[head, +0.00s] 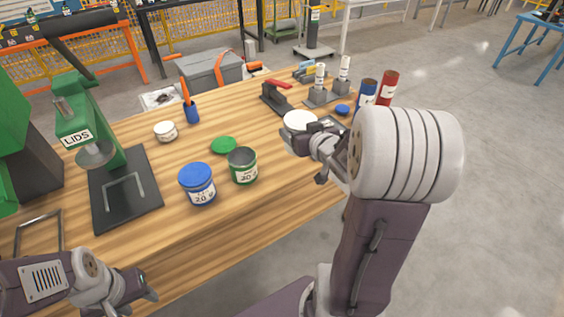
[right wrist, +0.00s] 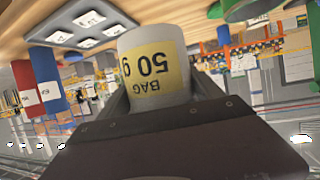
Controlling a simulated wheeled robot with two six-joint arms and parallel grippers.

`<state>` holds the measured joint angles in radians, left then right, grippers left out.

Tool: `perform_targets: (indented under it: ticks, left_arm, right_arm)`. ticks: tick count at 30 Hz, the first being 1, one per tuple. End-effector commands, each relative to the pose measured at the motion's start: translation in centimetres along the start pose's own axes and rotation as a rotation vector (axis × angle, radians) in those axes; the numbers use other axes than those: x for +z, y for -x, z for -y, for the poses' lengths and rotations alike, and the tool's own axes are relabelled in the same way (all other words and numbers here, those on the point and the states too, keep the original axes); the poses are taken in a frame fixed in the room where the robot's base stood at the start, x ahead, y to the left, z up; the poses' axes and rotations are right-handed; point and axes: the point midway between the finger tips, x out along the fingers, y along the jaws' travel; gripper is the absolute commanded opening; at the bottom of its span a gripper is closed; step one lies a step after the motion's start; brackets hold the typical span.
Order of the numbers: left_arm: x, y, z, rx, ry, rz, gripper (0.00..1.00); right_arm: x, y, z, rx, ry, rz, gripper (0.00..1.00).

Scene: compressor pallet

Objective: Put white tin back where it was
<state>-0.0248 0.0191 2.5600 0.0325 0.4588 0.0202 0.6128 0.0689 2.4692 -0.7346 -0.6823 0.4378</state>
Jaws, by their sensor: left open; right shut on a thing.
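A white tin (right wrist: 155,65) with a yellow label reading "BAG 50 g" is between the fingers of my right gripper (right wrist: 158,100) in the right wrist view, where the scene appears upside down. In the head view its round white top (head: 299,120) shows at the right gripper (head: 318,144), over the right part of the table; its lower part is hidden, so I cannot tell whether it touches the wood. My left gripper (head: 135,291) is open and empty at the table's front left edge. A smaller white jar (head: 165,131) stands at the back left.
A blue-lidded tin (head: 198,184), an open green tin (head: 242,166) and a green lid (head: 223,145) are mid-table. A green lid press (head: 90,135) stands left.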

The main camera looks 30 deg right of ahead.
Motion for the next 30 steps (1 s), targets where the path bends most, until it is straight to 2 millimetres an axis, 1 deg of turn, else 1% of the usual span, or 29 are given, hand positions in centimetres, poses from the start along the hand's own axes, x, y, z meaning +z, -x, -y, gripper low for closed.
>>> perform_targets:
  ticks: [1,3,6,10,13,17,18,21,27,30]
  left_arm:
    - [0.1,-0.8,0.0,0.000,0.000,0.000,0.47]
    - [0.1,-1.1,0.0,0.000,0.000,0.000,0.47]
    - [0.1,-1.2,0.0,0.000,0.000,0.000,0.47]
    - [0.1,-1.2,0.0,0.000,0.000,0.000,0.47]
    - [0.1,-1.3,0.0,0.000,0.000,0.000,0.47]
    - [0.2,-1.7,0.0,0.000,0.000,0.000,0.47]
    - [0.2,-2.4,0.1,0.000,0.000,0.000,0.47]
    - [0.4,-3.6,0.1,0.000,0.000,0.000,0.47]
    - [0.5,-5.2,0.1,0.000,0.000,0.000,0.47]
    - [0.6,-5.4,0.1,0.000,0.000,0.000,0.47]
  right_arm:
    - [0.4,1.1,-0.4,0.014,0.001,-0.004,0.26]
    - [0.7,2.4,-0.6,0.027,0.000,0.000,0.26]
    - [0.9,3.4,-0.7,0.037,0.000,0.005,0.26]
    - [1.0,3.8,-0.8,0.041,-0.003,0.008,0.26]
    - [1.1,3.2,-0.6,0.037,-0.002,0.009,0.26]
    - [1.7,0.9,0.1,0.034,-0.002,0.012,0.26]
    - [2.2,-0.1,0.3,0.035,-0.002,0.010,0.26]
    - [2.7,-2.5,0.9,0.035,-0.001,0.009,0.26]
    - [3.4,-7.5,2.1,0.036,-0.001,0.010,0.26]
    - [3.4,-8.9,2.4,0.039,-0.002,0.008,0.26]
